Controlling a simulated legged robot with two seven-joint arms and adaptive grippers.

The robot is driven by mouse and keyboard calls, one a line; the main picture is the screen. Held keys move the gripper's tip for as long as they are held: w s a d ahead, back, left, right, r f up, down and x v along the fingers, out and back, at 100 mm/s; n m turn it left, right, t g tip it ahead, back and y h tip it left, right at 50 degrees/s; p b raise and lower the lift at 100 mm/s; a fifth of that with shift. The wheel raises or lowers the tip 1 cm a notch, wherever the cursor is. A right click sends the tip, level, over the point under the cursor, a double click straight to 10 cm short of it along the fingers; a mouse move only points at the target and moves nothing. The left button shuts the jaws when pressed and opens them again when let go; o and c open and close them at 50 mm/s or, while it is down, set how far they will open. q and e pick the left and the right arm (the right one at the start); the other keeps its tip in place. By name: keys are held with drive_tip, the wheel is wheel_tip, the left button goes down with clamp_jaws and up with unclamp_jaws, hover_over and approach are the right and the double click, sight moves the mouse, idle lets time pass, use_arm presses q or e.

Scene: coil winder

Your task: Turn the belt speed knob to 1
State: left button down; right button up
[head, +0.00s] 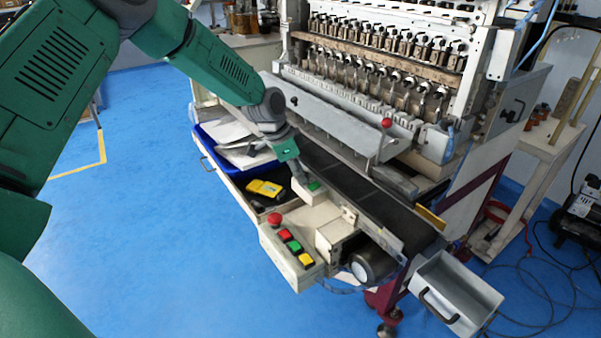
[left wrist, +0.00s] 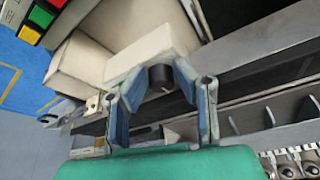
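The black belt speed knob (left wrist: 161,77) shows in the left wrist view on the face of a pale box (left wrist: 150,48). My left gripper (left wrist: 157,79) has its two blue fingers spread, one on each side of the knob. A gap shows on the left side of the knob; on the right I cannot tell whether the finger touches it. No scale numbers can be read. In the head view my left gripper (head: 301,176) reaches down beside the dark conveyor belt (head: 375,207), and the knob is hidden there. My right gripper is not in view.
A control box (head: 287,262) with red, green and yellow buttons and a red mushroom button (head: 274,219) stands in front. A yellow device (head: 264,188) lies left of the gripper, near a blue tray (head: 212,146) with papers. A metal bin (head: 462,290) hangs at the belt's end.

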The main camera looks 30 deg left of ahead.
use_arm(q)
drive_tip(key=shift+w+d+r, duration=0.1)
drive_tip(key=shift+w+d, duration=0.05)
drive_tip(key=shift+d, duration=0.45)
drive_tip(key=shift+w, duration=0.15)
drive_tip(key=shift+a, duration=0.35)
